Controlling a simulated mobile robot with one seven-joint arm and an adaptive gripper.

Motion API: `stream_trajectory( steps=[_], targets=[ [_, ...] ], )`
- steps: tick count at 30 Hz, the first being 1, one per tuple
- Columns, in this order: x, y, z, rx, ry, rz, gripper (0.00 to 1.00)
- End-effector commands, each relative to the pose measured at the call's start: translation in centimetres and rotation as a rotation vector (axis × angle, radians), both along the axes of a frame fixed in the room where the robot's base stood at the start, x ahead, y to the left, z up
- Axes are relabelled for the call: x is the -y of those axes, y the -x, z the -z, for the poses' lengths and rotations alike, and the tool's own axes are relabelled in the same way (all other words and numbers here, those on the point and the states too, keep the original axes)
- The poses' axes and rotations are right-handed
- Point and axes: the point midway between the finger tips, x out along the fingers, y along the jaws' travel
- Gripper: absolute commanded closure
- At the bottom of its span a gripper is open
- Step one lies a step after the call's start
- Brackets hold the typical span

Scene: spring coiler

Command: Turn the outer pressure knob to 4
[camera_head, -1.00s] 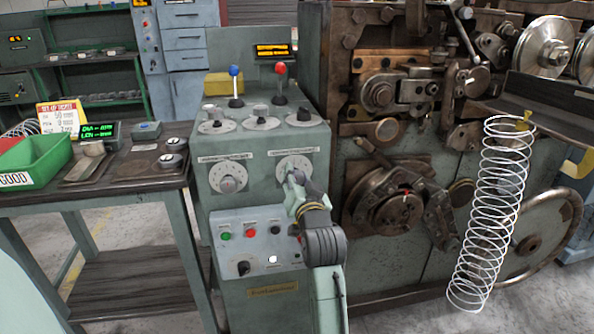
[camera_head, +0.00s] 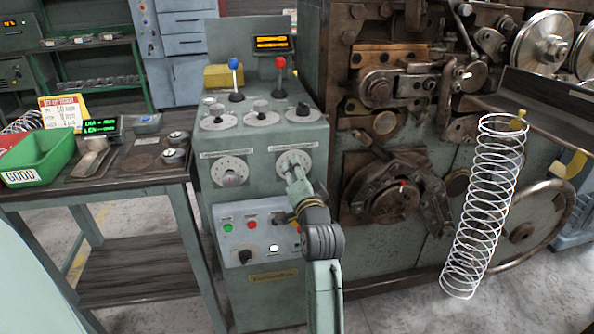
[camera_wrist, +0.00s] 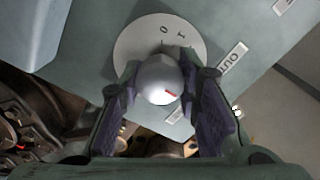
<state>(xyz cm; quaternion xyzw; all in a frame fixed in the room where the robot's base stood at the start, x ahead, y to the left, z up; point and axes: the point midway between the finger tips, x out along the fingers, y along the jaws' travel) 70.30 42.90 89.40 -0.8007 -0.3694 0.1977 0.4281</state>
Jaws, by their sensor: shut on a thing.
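The outer pressure knob (camera_wrist: 160,75) is a rounded grey knob with a red mark, on a white dial plate (camera_wrist: 126,50). In the wrist view the mark points to the lower right. The dial's 0 and 1 show above the knob; the number by the mark is hidden. My gripper (camera_wrist: 162,88) is shut on the knob, one finger on each side. In the head view my gripper (camera_head: 293,174) reaches the right-hand dial (camera_head: 306,160) on the green cabinet's front and covers the knob. A label beginning "Out" (camera_wrist: 232,58) sits beside the dial.
A second dial knob (camera_head: 230,176) is to the left. Smaller knobs and two levers, blue (camera_head: 235,75) and red (camera_head: 280,70), stand above. A button panel (camera_head: 252,232) is below. A wire spring (camera_head: 488,190) and the coiling machine are on the right.

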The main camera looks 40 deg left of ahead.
Motion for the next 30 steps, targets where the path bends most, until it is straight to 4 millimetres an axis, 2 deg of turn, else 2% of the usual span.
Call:
stream_trajectory(
  steps=[10,11,12,20,30],
  targets=[
    [0.05,-0.06,-0.10,0.000,-0.003,0.002,0.98],
    [0.06,-0.07,-0.11,0.001,-0.003,0.002,0.69],
    [0.06,-0.06,-0.11,0.001,-0.003,0.002,0.67],
    [0.03,-0.03,-0.05,0.000,-0.001,0.002,0.49],
    [0.19,0.13,0.03,0.000,-0.001,0.001,0.49]
  ],
)
